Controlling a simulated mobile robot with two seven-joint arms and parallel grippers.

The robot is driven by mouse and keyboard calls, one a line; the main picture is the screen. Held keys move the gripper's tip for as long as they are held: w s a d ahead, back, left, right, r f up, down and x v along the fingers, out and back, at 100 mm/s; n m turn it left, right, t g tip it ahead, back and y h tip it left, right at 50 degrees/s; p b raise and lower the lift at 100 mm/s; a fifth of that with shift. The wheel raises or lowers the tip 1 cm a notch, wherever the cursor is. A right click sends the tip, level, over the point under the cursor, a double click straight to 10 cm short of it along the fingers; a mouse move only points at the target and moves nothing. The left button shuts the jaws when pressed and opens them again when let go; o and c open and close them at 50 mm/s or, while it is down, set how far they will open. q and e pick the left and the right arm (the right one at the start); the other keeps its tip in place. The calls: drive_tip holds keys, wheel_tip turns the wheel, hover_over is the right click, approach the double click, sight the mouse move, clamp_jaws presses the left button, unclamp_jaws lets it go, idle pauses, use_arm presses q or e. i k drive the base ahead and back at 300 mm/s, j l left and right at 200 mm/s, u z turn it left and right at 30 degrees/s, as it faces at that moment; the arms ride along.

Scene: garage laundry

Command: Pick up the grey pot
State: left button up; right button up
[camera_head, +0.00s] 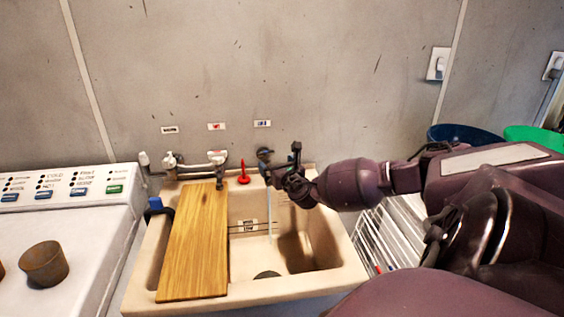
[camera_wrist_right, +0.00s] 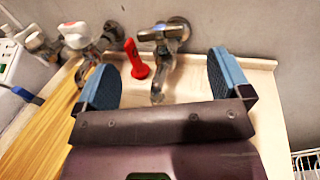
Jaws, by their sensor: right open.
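My right gripper (camera_head: 290,178) is at the back of the sink, far to the right of the pot. In the right wrist view, its two blue-padded fingers (camera_wrist_right: 165,82) are wide apart with nothing held. A metal tap (camera_wrist_right: 163,45) shows between and beyond them; I cannot tell whether they touch it. My left gripper is not in view.
A beige sink (camera_head: 335,245) stands in the middle with a wooden board (camera_head: 195,245) across its left side. A red object (camera_head: 243,172) stands on its back rim by the taps (camera_head: 200,162). A white wire rack (camera_head: 388,237) is at right. The white machine (camera_head: 80,215) has free top around the pot.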

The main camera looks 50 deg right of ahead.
sight(48, 266)
drive_tip(key=k+j, duration=0.3)
drive_tip(key=k, duration=0.15)
drive_tip(key=k+j, duration=0.3)
drive_tip(key=k, duration=0.15)
